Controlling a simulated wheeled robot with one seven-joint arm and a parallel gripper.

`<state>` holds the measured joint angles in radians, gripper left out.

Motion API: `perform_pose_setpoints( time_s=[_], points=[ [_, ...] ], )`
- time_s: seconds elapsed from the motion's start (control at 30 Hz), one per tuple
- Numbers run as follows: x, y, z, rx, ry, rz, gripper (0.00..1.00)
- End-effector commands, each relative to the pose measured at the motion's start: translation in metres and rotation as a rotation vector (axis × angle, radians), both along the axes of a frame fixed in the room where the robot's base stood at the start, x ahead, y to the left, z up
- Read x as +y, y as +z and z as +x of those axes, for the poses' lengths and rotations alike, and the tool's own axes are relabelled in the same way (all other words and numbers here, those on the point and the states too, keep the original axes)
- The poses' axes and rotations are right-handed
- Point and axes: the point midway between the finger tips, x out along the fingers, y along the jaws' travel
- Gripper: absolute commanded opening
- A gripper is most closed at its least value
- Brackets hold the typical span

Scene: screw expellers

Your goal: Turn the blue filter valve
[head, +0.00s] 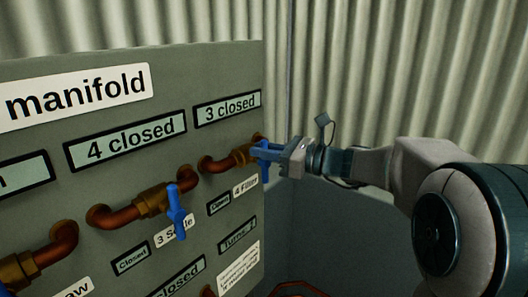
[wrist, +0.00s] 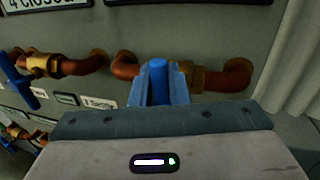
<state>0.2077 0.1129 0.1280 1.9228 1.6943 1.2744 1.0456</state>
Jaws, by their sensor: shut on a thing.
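The blue filter valve (head: 265,174) sits on the copper pipe at the right end of the manifold panel, beside a label that reads "4 Filter" (head: 245,186). My gripper (head: 272,152) reaches it from the right and is shut on its blue handle. In the wrist view the handle (wrist: 159,72) stands between the two fingers, with its brass body (wrist: 199,80) behind. The fingers hide much of the handle, so its exact angle is hard to tell. A display reading "3 closed" (head: 228,108) is above it.
Another blue-handled valve (head: 176,212) is to the left, its handle hanging down, by the "3 Settle" label (head: 174,232). A "4 closed" display (head: 125,140) is above it. More pipes and labels lie below. A corrugated wall (head: 390,70) stands behind.

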Motion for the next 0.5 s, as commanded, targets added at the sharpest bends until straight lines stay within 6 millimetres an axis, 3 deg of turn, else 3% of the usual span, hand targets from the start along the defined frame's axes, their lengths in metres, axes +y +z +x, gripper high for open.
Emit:
perform_pose_setpoints(
  time_s=[0.5],
  points=[
    [0.0072, -0.0077, -0.0098, -0.319, -0.001, -0.245, 0.0]
  ],
)
